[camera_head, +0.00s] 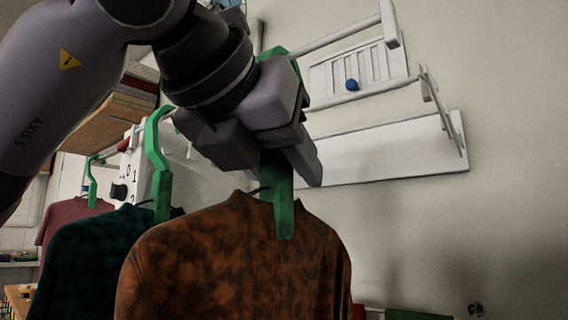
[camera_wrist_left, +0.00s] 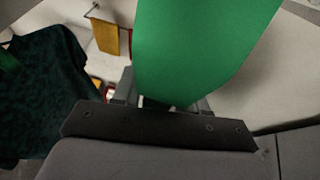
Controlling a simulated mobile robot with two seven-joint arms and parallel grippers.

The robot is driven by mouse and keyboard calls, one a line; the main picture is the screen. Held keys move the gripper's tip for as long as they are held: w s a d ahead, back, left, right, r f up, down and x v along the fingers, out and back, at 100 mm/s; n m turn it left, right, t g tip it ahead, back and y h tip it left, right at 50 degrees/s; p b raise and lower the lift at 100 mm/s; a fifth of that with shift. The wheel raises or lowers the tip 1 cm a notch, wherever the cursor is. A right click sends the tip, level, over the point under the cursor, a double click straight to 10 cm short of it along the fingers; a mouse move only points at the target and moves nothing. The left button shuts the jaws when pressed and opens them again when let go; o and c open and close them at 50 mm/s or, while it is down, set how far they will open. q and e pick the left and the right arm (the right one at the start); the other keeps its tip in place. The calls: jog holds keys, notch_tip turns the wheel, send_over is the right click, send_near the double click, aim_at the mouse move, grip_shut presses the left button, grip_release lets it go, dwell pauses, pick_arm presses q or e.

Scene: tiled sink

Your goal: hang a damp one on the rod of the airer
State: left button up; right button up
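My left gripper (camera_head: 296,160) is shut on the green hanger (camera_head: 284,208) of a rust-orange shirt (camera_head: 235,260) with dark blotches. The shirt hangs upright below it. In the left wrist view the hanger (camera_wrist_left: 195,50) is a wide green band between the fingers (camera_wrist_left: 160,105). A bit of green hook shows above the gripper, beside the left end of the airer's upper rod (camera_head: 335,37); whether they touch is hidden. The white airer (camera_head: 395,140) is on the wall. A dark teal blotched shirt (camera_head: 95,255) and a mauve shirt (camera_head: 72,218) hang on green hangers at left. My right gripper is not in view.
A lower rod (camera_head: 365,93) and a slatted white panel with a blue knob (camera_head: 352,85) are at the airer. A wooden shelf (camera_head: 100,115) and a white unit with a dark dial (camera_head: 120,191) are at left. Yellow cloth (camera_wrist_left: 105,36) hangs in the left wrist view.

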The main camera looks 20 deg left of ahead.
pick_arm(q)
jog(key=v, duration=0.7)
jog(key=shift+s, duration=0.15)
